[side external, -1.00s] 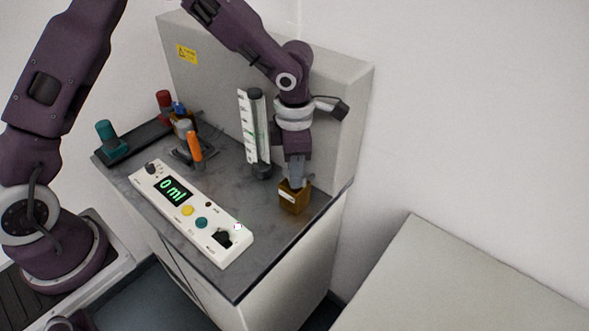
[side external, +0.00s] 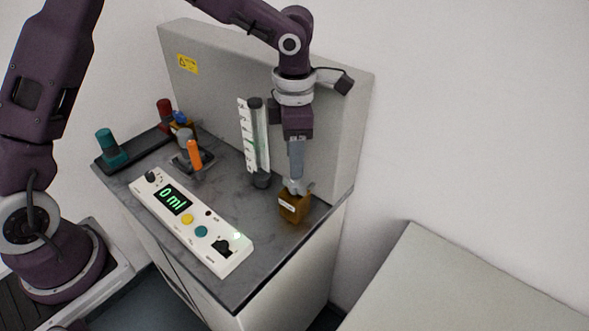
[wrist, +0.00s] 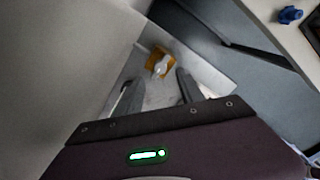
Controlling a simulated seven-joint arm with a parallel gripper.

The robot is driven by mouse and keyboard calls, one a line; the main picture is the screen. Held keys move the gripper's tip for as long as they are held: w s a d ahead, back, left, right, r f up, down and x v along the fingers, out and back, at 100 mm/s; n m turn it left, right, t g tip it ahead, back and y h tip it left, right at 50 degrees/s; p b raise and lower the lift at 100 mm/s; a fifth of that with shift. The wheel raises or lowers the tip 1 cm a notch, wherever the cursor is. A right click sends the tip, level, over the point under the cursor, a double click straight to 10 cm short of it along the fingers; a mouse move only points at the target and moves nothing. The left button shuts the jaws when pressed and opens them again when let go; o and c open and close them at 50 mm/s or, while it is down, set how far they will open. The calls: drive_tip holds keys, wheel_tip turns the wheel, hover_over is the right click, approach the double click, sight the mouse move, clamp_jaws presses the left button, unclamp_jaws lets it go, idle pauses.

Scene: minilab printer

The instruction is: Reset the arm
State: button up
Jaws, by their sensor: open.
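My gripper (side external: 295,172) points down just above an amber bottle (side external: 294,207) that stands on the dark counter near its right edge. The bottle has a pale label and a greyish-white neck or top. In the wrist view my gripper (wrist: 155,90) has its two fingers well apart, with nothing held between them. The amber bottle (wrist: 151,61) shows beyond the fingertips there, with its white top facing the camera. In the side view I cannot make out the gap between the fingers.
A clear column with a white scale (side external: 247,135) stands left of my gripper. A control box (side external: 190,222) reading "0 ml" lies in front. An orange-handled item (side external: 195,153) and a dark rack (side external: 130,150) stand at left. A grey panel (side external: 215,75) rises behind.

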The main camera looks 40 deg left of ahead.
drive_tip(key=shift+r, duration=0.25)
drive_tip(key=w+d+r+m+t+h, duration=0.1)
drive_tip(key=w+d+r+t+h, duration=0.15)
drive_tip(key=d, duration=0.45)
drive_tip(key=w+d+r+m+t+h, duration=0.1)
drive_tip(key=d+r+h, duration=0.15)
drive_tip(key=d, duration=0.45)
drive_tip(key=w+a+r+m+t, duration=0.1)
drive_tip(key=w+r+m+t, duration=0.15)
drive_tip(key=r, duration=0.35)
drive_tip(key=w+a+r+m+t, duration=0.1)
drive_tip(key=a+r+m+t, duration=0.15)
drive_tip(key=r, duration=0.35)
drive_tip(key=s+r+m+t+h, duration=0.1)
drive_tip(key=s+r+m, duration=0.7)
drive_tip(key=r+m, duration=0.15)
drive_tip(key=s+a+f+m+g+y, duration=0.2)
drive_tip(key=s+a+f+m, duration=0.3)
drive_tip(key=s+a, duration=0.4)
drive_tip(key=s+a+f+m+g+y, duration=0.2)
drive_tip(key=s+a+f+m+y, duration=0.2)
drive_tip(key=s, duration=1.1)
drive_tip(key=a+f+m, duration=0.1)
drive_tip(key=a+f, duration=0.2)
drive_tip(key=a, duration=0.3)
drive_tip(key=shift+s+f+m, duration=0.2)
drive_tip(key=shift+f+m, duration=0.15)
drive_tip(key=shift+f, duration=0.05)
